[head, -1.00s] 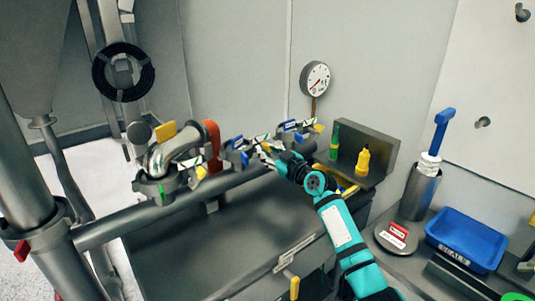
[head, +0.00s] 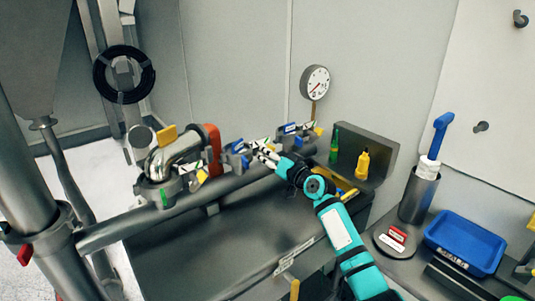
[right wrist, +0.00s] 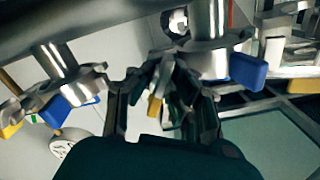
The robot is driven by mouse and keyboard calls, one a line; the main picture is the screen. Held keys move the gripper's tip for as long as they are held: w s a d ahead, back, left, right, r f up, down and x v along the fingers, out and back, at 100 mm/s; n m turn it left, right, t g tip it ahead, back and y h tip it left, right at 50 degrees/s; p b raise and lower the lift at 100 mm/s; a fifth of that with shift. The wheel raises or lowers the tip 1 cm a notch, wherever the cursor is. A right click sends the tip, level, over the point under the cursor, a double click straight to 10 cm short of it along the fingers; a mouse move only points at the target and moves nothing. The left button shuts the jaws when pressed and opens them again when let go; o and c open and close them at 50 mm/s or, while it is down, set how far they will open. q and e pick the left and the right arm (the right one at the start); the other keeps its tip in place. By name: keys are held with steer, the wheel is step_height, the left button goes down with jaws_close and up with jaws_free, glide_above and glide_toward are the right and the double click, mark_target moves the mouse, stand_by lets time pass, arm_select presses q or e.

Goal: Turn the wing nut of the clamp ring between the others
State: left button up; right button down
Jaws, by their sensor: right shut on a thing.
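Several clamp rings sit along a grey pipe (head: 226,186) in the head view. The left clamp ring (head: 158,189) is below a bent metal elbow. A blue-handled one (head: 237,158) is near the middle and another (head: 288,128) farther right. My right gripper (head: 260,149) is at the middle stretch of the pipe, its fingers closed in. In the right wrist view its fingers (right wrist: 162,80) close around a small grey wing nut (right wrist: 166,70) with a yellow piece (right wrist: 154,106) below it; the exact grip is partly hidden. Blue-handled clamps show on both sides. My left gripper is out of view.
A red-orange handle (head: 212,148) stands left of my gripper. A pressure gauge (head: 315,81) is behind. A green bottle (head: 334,145) and a yellow bottle (head: 362,164) stand to the right. A blue tray (head: 464,243) is at far right. The grey bench top (head: 220,235) in front is bare.

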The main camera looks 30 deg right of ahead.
steer(key=shift+m, duration=1.1)
steer(key=shift+p, duration=0.3)
steer(key=c, duration=1.4)
jaws_free()
steer(key=s, duration=0.8)
steer(key=s+d, duration=0.1)
steer(key=s, duration=0.3)
steer(key=shift+f, duration=0.1)
